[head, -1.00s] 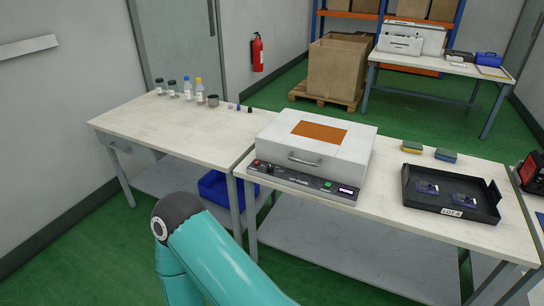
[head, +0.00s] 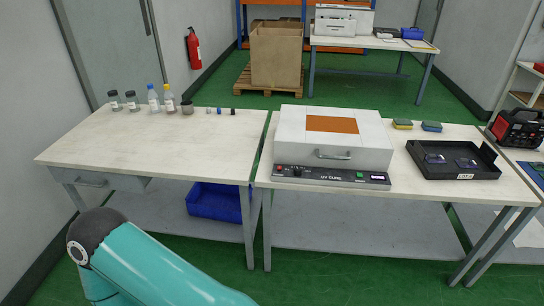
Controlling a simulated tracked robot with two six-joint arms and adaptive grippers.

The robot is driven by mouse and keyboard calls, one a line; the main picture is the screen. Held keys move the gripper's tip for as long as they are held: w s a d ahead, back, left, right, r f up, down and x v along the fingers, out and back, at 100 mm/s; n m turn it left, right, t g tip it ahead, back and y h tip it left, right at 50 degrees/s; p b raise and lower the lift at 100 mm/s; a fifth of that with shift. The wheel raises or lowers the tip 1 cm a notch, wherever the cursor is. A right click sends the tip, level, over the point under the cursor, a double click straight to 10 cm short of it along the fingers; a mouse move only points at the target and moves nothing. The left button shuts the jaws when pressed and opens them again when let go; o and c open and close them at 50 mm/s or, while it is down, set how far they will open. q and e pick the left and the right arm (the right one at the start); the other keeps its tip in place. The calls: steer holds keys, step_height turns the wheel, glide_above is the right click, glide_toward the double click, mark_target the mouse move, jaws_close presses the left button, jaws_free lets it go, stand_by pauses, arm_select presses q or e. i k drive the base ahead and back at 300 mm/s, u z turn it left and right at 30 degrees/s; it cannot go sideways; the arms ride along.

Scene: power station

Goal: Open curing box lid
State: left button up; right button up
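The curing box (head: 290,155) is a white box with a control strip marked UV CURE along its front. It stands on the middle workbench. Its lid (head: 375,135) is shut, with an orange window (head: 332,124) on top and a metal handle (head: 333,155) at the front. A teal link of my arm, with a dark joint, shows at the lower left, in front of the benches and well short of the box. Neither of my grippers is in view.
A black tray (head: 460,177) marked LOT A holds two small items right of the box. Two sponges (head: 431,127) lie behind the tray. Bottles (head: 153,98) and small jars stand on the left bench (head: 150,145). A blue bin (head: 215,202) sits on the lower shelf. Green floor is clear in front.

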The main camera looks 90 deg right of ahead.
mark_target(305, 135)
steer(key=u, duration=0.1)
steer(key=i, duration=1.8)
steer(key=z, duration=1.8)
steer(key=i, duration=0.25)
steer(key=z, duration=2.65)
steer(key=i, duration=1.05)
steer(key=u, duration=0.6)
